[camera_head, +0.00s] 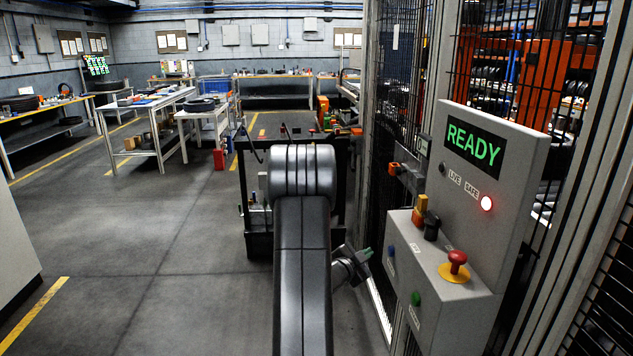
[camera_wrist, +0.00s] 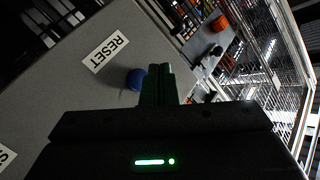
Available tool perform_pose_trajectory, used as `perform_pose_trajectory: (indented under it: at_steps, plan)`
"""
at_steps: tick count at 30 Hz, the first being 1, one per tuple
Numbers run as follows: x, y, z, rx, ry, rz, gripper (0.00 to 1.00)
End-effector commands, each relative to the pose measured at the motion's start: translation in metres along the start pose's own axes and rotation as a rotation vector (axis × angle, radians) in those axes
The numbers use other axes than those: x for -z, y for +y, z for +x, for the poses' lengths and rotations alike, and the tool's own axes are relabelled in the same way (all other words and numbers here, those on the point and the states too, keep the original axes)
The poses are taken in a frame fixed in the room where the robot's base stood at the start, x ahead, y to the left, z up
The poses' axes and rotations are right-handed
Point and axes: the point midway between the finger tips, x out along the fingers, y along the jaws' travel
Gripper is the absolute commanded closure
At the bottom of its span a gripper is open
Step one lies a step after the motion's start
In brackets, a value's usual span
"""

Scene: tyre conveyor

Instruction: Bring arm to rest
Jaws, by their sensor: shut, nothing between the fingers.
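My arm reaches forward from the bottom centre of the head view, and its wrist bends down to the right behind the upper link. My gripper (camera_head: 366,253) shows its dark green fingertips just left of the grey control box (camera_head: 440,322). In the wrist view the fingers of my gripper (camera_wrist: 159,70) are pressed together with nothing between them. They point past a blue button (camera_wrist: 136,79) beside a RESET label (camera_wrist: 106,50). The blue button (camera_head: 391,250) also shows on the box's side in the head view. I cannot tell whether the fingers touch it.
The box carries a red mushroom button (camera_head: 453,264) and a green button (camera_head: 415,298). Mesh fencing stands close on the right. A dark cart (camera_head: 258,245) stands ahead. The floor at left is open.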

Motion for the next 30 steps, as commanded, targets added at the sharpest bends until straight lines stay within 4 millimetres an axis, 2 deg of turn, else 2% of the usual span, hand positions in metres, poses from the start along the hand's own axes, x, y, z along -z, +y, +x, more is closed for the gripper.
perform_pose_trajectory:
  at_steps: [8,12,18,30]
  plan:
    - [0.003,-0.004,-0.002,0.0,-0.003,-0.003,1.0]
    - [-0.015,-0.015,-0.019,0.005,-0.004,0.001,1.0]
    - [-0.028,-0.027,-0.037,0.002,-0.003,0.0,1.0]
    - [-0.029,-0.029,-0.04,0.001,-0.002,-0.001,1.0]
